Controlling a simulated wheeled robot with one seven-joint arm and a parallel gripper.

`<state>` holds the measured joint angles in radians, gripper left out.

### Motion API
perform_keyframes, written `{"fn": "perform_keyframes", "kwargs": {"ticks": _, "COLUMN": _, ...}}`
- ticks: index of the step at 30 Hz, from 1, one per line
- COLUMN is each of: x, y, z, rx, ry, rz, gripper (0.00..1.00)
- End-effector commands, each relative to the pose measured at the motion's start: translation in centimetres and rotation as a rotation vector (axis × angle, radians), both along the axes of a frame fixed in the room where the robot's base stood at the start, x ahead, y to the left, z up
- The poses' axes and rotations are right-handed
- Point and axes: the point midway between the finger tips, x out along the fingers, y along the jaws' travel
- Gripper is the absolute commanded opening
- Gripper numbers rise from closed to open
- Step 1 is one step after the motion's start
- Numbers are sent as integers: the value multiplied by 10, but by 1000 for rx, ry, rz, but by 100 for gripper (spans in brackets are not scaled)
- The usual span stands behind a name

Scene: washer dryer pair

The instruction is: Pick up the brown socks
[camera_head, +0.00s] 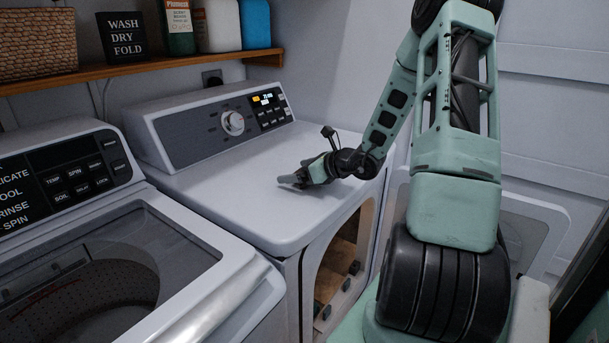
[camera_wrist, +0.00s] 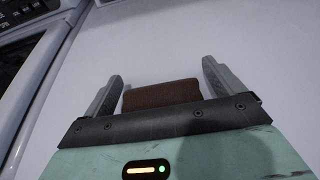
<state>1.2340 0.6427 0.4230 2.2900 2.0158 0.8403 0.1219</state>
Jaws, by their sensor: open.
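The brown socks (camera_wrist: 162,95) show in the wrist view as a small brown folded bundle on the white dryer top. They lie between the two grey fingers of my gripper (camera_wrist: 162,72), close to the palm, with their near part hidden by the palm edge. The fingers are spread, with a small gap on the right; whether the left finger touches the socks I cannot tell. In the head view my gripper (camera_head: 294,181) is low over the dryer top (camera_head: 235,205), and I cannot make out the socks there.
The dryer's control panel (camera_head: 222,125) stands at the back. The washer (camera_head: 190,240) at left has its lid opening in front. A shelf (camera_head: 150,70) with a basket (camera_head: 38,42) and bottles hangs above. The dryer's front opening (camera_head: 340,260) shows below my arm. The dryer top around my gripper is clear.

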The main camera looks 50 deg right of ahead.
Motion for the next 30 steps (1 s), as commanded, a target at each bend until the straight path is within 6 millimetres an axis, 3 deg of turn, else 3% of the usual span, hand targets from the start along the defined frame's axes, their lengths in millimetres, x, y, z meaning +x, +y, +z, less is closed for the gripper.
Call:
{"fn": "perform_keyframes", "kwargs": {"ticks": 2, "x": 0, "y": 0, "z": 0, "rx": 0, "ry": 0, "rz": 0, "gripper": 94}}
{"fn": "perform_keyframes", "kwargs": {"ticks": 7, "x": 0, "y": 0, "z": 0, "rx": 0, "ry": 0, "rz": 0, "gripper": 49}}
{"fn": "perform_keyframes", "kwargs": {"ticks": 8, "x": 0, "y": 0, "z": 0, "rx": 0, "ry": 0, "rz": 0, "gripper": 46}}
{"fn": "perform_keyframes", "kwargs": {"ticks": 19, "x": 0, "y": 0, "z": 8, "rx": -2, "ry": -1, "rz": 1, "gripper": 46}}
{"fn": "perform_keyframes", "kwargs": {"ticks": 30, "x": 0, "y": 0, "z": 75, "rx": -6, "ry": -3, "rz": 0, "gripper": 46}}
